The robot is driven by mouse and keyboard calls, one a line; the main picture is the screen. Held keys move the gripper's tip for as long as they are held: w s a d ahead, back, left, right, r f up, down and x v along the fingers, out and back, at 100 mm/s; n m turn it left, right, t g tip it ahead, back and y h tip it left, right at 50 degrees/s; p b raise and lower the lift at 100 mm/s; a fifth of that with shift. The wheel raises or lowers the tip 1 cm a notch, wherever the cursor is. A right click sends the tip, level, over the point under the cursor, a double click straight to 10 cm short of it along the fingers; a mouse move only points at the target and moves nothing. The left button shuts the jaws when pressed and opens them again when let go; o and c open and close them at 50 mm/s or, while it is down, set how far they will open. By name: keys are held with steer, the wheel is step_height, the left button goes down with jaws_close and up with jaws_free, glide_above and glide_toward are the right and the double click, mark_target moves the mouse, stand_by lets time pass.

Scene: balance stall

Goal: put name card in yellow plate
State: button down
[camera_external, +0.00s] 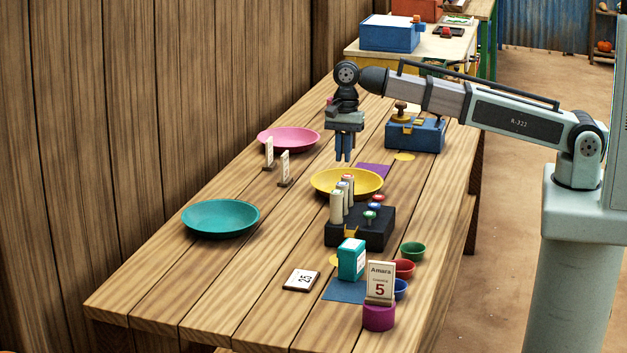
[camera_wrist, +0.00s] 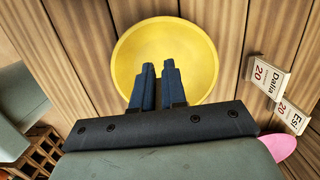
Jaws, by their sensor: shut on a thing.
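The yellow plate (camera_external: 320,186) lies on the table; its empty-looking bowl fills the upper middle of the wrist view (camera_wrist: 190,45). My gripper (camera_external: 343,158) points down above the plate, apart from it. In the wrist view, its fingers (camera_wrist: 158,68) are close together over the plate. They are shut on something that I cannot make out. Two white name cards stand upright in small holders by the pink plate: one (camera_external: 269,151) behind, one (camera_external: 285,163) in front.
A pink plate (camera_external: 288,138) and a teal plate (camera_external: 220,217) lie left. A blue box (camera_external: 414,134) stands behind right. An "Amara 5" card (camera_external: 380,283) and a "25" tile (camera_external: 301,279) are at the front.

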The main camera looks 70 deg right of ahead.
steer(key=shift+h, duration=0.8)
steer(key=shift+f, duration=4.85)
steer(key=c, duration=1.1)
jaws_free()
step_height(320, 180, up, 7)
